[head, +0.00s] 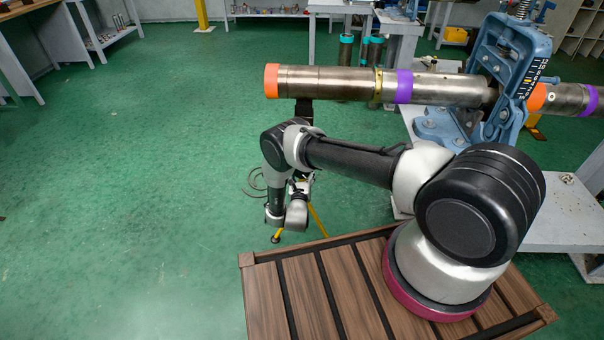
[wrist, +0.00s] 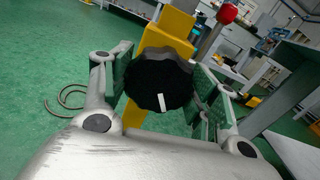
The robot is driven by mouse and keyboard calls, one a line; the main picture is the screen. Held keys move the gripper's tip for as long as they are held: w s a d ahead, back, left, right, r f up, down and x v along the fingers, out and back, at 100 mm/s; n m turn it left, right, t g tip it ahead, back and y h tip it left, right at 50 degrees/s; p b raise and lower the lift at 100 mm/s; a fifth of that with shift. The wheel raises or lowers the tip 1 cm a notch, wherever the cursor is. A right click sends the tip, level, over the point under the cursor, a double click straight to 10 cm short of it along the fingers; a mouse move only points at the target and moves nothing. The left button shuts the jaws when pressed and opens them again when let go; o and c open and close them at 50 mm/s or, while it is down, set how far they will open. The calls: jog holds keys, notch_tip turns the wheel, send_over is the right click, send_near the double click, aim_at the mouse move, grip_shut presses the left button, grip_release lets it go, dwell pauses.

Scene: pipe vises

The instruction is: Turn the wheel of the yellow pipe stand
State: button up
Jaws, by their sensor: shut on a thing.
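The black lobed wheel (wrist: 158,80) with a white mark fills the middle of the wrist view. It sits in front of the yellow pipe stand (wrist: 167,38). My gripper (wrist: 160,85) has one finger on each side of the wheel and is shut on it. In the head view the stand shows only as yellow legs (head: 317,222) below my wrist. My arm hides the wheel and most of the stand there.
A long metal pipe (head: 330,82) with orange and purple bands runs above my arm into a blue vise (head: 505,65). A grey table (head: 560,215) stands at the right. Green floor (head: 130,200) is clear at the left. A cable (wrist: 65,100) lies on the floor left of the wheel.

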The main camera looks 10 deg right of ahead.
jog(key=shift+s+f, duration=0.1)
jog(key=shift+f, duration=0.05)
jog(key=o, duration=1)
jog(key=shift+r, duration=0.5)
notch_tip(320, 180, up, 9)
jog(key=shift+r, duration=0.1)
